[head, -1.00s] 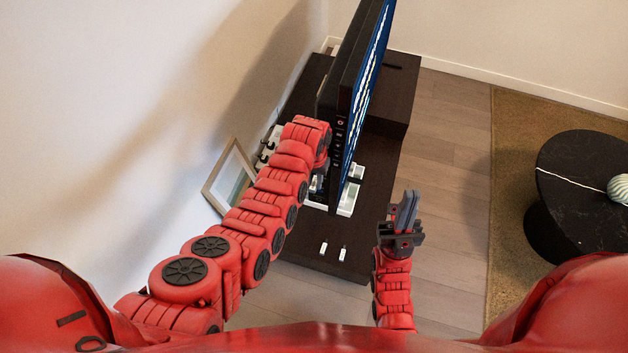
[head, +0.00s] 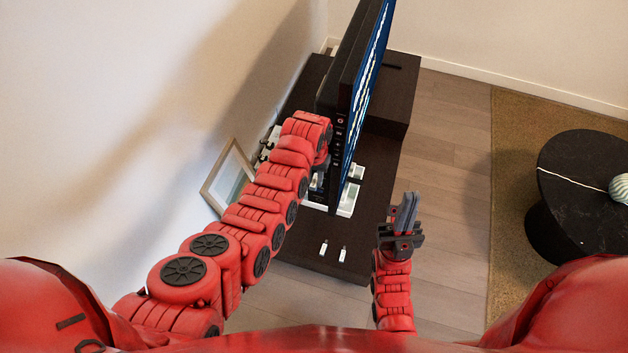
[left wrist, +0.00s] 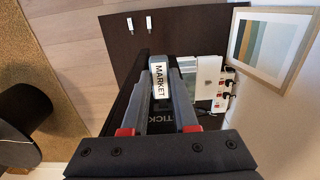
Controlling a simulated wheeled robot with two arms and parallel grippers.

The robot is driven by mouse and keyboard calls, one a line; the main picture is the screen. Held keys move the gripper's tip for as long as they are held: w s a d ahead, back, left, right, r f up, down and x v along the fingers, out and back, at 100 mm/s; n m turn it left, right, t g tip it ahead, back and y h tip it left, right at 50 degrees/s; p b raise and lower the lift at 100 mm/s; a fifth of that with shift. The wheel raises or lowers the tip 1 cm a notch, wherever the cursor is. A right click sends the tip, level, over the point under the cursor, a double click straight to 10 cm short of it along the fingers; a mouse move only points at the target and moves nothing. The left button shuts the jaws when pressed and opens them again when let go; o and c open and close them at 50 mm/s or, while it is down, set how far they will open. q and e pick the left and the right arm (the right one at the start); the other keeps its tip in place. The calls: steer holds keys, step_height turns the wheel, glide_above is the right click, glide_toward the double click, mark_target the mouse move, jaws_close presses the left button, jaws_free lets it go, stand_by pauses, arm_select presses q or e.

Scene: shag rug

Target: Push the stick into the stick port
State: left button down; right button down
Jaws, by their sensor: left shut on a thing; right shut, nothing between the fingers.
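In the head view the left gripper (head: 321,168) is at the near side edge of the television (head: 357,95), mostly hidden by my wrist. A column of small port marks (head: 338,140) runs down that edge. The stick port and its contact with the stick are hidden. My right gripper (head: 404,213) is shut and empty, away from the television.
The television stands on a dark cabinet (head: 375,185). Two small white sticks (head: 323,247) (head: 343,254) lie on its near end. White boxes (head: 348,200) stand at the television's foot. A framed picture (head: 229,176) leans at the wall. A round black table (head: 580,175) stands right.

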arm_select(q)
steer(key=shift+w+d+b, duration=0.2)
steer(key=shift+w+b, duration=0.45)
steer(key=shift+b, duration=0.3)
steer(key=c, duration=0.6)
jaws_free()
steer(key=shift+r, duration=0.15)
steer(key=shift+r, duration=0.2)
step_height(320, 180, up, 8)
steer(key=b, duration=0.2)
step_height(320, 180, up, 7)
steer(key=p, duration=0.6)
glide_above(316, 177)
steer(key=shift+s+r, duration=0.15)
steer(key=shift+r, duration=0.8)
